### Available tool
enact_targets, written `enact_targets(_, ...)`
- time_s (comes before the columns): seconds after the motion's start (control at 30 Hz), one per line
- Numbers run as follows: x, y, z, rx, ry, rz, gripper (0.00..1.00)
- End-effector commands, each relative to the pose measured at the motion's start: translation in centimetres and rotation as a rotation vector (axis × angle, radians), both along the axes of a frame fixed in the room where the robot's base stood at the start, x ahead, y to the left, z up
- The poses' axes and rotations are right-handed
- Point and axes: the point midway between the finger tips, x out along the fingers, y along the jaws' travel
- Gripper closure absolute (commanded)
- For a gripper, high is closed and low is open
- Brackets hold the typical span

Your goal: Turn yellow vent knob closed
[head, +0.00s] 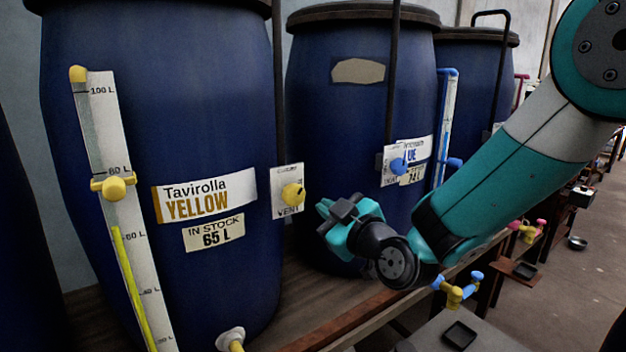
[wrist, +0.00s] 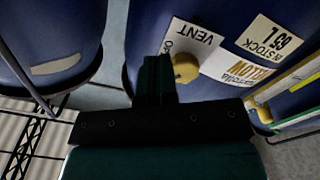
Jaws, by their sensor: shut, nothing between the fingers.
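The yellow vent knob (head: 293,195) sits on a white plate (head: 286,207) marked VENT, at the right side of the blue vat labelled Tavirolla YELLOW (head: 150,130). A dark line on the knob's face points up and to the right. My gripper (head: 325,209) is to the right of the knob, apart from it in the head view, with its fingers shut and empty. In the wrist view the knob (wrist: 186,68) shows just right of my fingertips (wrist: 157,62). Whether they touch it there I cannot tell.
A second blue vat (head: 350,120) stands behind my gripper, with a blue vent knob (head: 398,166). A yellow slider (head: 113,188) sits on the level gauge. Dark vertical pipes rise beside the vats. A wooden edge (head: 340,318) runs below my arm.

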Motion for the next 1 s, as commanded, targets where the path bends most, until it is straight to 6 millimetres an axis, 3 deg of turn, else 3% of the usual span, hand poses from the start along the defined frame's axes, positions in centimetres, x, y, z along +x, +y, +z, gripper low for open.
enact_targets(0.27, -2.7, -1.1, -0.4, -0.002, 0.004, 0.011, 1.00)
enact_targets(0.67, -3.1, -1.0, -0.1, 0.014, 0.020, 0.019, 1.00)
enact_targets(1.0, -5.8, 1.7, -0.4, 0.337, 0.235, 0.041, 1.00)
